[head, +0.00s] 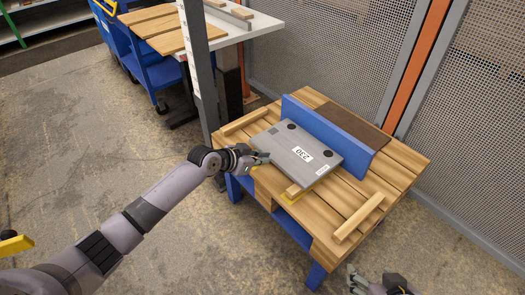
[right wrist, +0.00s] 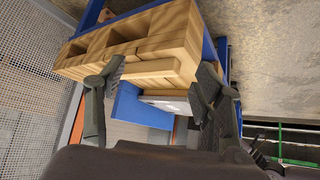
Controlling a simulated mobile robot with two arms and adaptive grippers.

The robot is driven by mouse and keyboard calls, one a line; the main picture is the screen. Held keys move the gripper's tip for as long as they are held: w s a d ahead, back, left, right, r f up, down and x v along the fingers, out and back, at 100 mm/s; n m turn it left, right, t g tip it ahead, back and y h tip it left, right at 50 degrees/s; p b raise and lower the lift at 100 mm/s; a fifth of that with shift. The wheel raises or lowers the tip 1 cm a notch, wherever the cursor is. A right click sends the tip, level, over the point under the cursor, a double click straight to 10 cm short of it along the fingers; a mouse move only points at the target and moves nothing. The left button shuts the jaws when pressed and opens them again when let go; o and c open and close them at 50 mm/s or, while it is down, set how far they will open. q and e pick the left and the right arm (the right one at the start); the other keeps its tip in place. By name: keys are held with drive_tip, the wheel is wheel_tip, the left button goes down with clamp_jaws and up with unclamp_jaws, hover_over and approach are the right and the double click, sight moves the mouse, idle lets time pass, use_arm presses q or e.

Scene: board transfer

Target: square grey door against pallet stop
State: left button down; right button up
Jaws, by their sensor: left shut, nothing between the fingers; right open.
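The grey door (head: 285,152), a flat panel with dark round spots and white labels, lies on the wooden pallet top (head: 400,165). Its far edge runs close along the blue pallet stop (head: 335,138); I cannot tell whether they touch all along. My left gripper (head: 262,158) is shut and empty at the door's left edge; contact is unclear. My right gripper (head: 376,281) is open and empty, apart from the door, in front of the pallet. In the right wrist view its spread fingers (right wrist: 157,92) frame the pallet, with part of the blue stop (right wrist: 132,106) between them.
Loose wooden battens lie at the right (head: 358,218) and the left (head: 245,121) of the pallet top. A grey post (head: 197,65) and a mesh fence (head: 310,45) stand behind. The floor in front is clear.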

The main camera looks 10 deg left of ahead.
use_arm(q)
drive_tip(key=shift+r, duration=0.35)
wheel_tip(320, 180, up, 2)
drive_tip(key=p, duration=0.2)
drive_tip(key=shift+r+p, duration=0.1)
drive_tip(key=shift+p, duration=0.25)
use_arm(e)
drive_tip(key=s+d+f+g+h, duration=0.1)
drive_tip(key=s+g, duration=0.3)
drive_tip(key=s, duration=0.4)
drive_tip(key=shift+d+f, duration=0.2)
drive_tip(key=shift+d, duration=0.55)
